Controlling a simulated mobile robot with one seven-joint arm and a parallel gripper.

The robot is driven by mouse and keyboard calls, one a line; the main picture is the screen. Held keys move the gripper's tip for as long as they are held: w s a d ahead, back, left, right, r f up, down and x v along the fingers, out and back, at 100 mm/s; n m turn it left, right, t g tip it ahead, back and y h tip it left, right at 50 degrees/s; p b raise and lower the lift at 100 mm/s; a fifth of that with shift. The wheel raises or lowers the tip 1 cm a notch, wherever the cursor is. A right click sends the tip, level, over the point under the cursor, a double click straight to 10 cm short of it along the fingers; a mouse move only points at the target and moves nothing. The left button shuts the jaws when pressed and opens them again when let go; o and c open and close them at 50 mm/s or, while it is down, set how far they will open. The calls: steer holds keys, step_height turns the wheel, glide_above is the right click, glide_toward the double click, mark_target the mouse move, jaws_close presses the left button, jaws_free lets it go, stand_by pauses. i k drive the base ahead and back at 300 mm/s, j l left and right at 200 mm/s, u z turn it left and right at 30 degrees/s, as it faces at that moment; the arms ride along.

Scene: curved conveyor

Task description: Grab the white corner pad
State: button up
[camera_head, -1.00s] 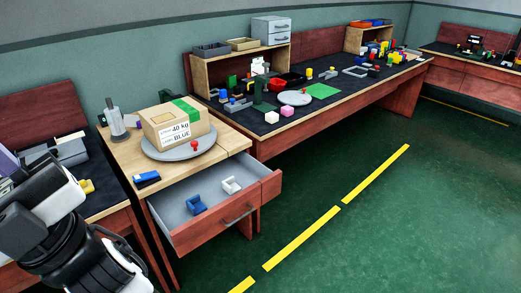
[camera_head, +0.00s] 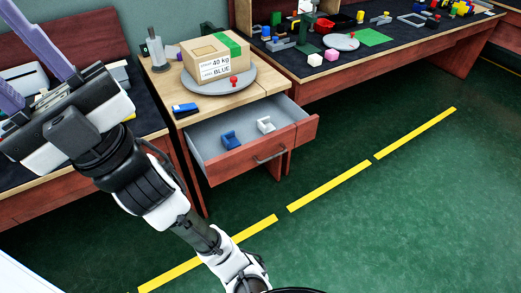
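The white corner pad (camera_head: 265,125) lies in the open grey drawer (camera_head: 205,145), toward its right side. A similar blue piece (camera_head: 230,140) lies to its left in the same drawer, apart from it. My gripper (camera_head: 14,55) is at the far left of the view, raised in front of the left bench and well away from the drawer. Its two purple fingers are spread apart, with nothing seen between them; part of the lower finger is cut off by the picture edge.
Above the drawer, a wooden table (camera_head: 186,98) carries a round grey plate (camera_head: 246,86) with a cardboard box (camera_head: 215,60) and a red knob-like piece (camera_head: 233,81). A blue-black item (camera_head: 185,110) lies near its edge. Green floor (camera_head: 400,220) in front is clear.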

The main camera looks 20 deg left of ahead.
mark_target(267, 125)
steer(key=i+j+z, duration=0.2)
steer(key=j, duration=0.15)
steer(key=i+j+z, duration=0.25)
steer(key=j+z, duration=0.2)
steer(key=j, duration=0.25)
steer(key=i+j+z, duration=0.25)
steer(key=j, duration=0.35)
steer(key=i+j+z, duration=0.1)
steer(key=i+j, duration=0.2)
steer(key=i+j+z, duration=0.1)
steer(key=j, duration=0.25)
